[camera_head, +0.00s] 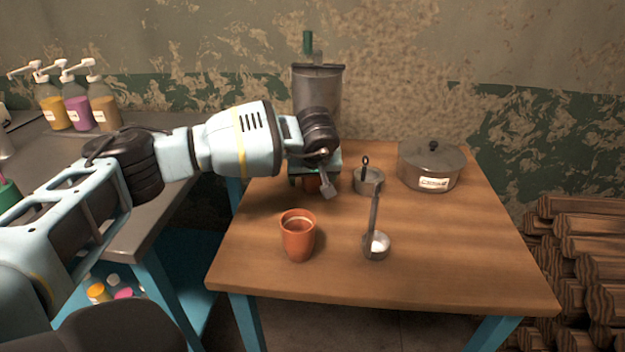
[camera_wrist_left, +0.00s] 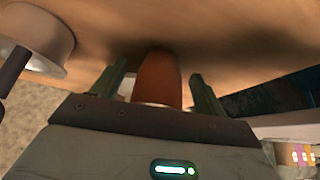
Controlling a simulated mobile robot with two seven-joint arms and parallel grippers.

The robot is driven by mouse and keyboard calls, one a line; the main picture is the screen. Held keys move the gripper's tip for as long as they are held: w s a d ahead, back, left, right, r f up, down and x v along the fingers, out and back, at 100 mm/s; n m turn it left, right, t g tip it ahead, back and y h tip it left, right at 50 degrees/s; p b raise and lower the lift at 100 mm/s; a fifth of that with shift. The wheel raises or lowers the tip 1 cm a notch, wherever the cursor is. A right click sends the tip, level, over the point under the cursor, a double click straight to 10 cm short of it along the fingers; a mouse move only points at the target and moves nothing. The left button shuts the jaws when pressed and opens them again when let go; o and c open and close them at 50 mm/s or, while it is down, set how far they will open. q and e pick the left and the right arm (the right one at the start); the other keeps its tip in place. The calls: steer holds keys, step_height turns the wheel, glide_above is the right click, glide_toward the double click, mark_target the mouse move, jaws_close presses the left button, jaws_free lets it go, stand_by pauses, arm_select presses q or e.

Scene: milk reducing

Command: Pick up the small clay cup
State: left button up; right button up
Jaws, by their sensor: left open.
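The small clay cup (camera_head: 312,185) is orange-brown and stands on the wooden table (camera_head: 440,275), mostly hidden behind my left gripper (camera_head: 314,176) in the head view. In the left wrist view the cup (camera_wrist_left: 158,80) is between the two green fingers of the open left gripper (camera_wrist_left: 157,84). I cannot tell whether the fingers touch it. A larger clay cup (camera_head: 298,238) stands upright nearer the table's front edge, apart from the gripper. My right gripper is not in view.
A ladle (camera_head: 376,243), a small metal pot (camera_head: 368,182) and a lidded pot (camera_head: 432,166) are right of the gripper. A tall metal container (camera_head: 317,88) is behind it. Pump bottles (camera_head: 77,110) stand on the dark counter. The table's front right is clear.

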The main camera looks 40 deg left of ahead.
arm_select(q)
steer(key=c, duration=1.2)
steer(key=shift+d+r, duration=0.1)
steer(key=shift+r, duration=0.05)
steer(key=shift+s+d+r, duration=0.15)
steer(key=shift+s+r, duration=0.05)
steer(key=s+d+r+p, duration=0.1)
steer(key=s+d+r, duration=0.6)
steer(key=s+d, duration=0.2)
steer(key=shift+s+r, duration=0.3)
steer(key=shift+s, duration=0.1)
